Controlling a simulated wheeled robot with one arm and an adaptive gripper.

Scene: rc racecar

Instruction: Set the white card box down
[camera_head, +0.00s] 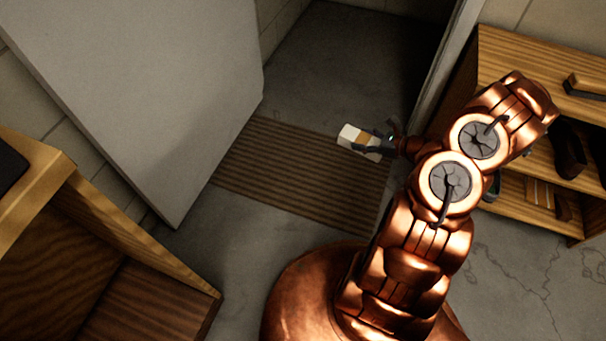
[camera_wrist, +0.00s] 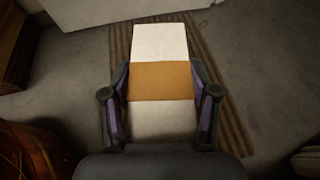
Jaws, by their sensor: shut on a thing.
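The white card box (camera_head: 349,133) is a small white block with an orange-tan band around its middle. It is at the end of my arm in the head view, over the brown striped mat. In the wrist view the white card box (camera_wrist: 160,43) lies between the two fingers and sticks out past their tips. My gripper (camera_head: 371,146) is shut on it, with a finger along each side; it also shows in the wrist view (camera_wrist: 160,84). The underside of the box is hidden, and I cannot tell its exact height above the mat.
The striped mat (camera_head: 290,170) lies on the grey floor at a doorway, with an open pale door (camera_head: 150,90) on the left. A wooden shelf (camera_head: 525,55) with shoes stands at right. Wooden furniture (camera_head: 120,250) stands at lower left. Floor beyond the mat is clear.

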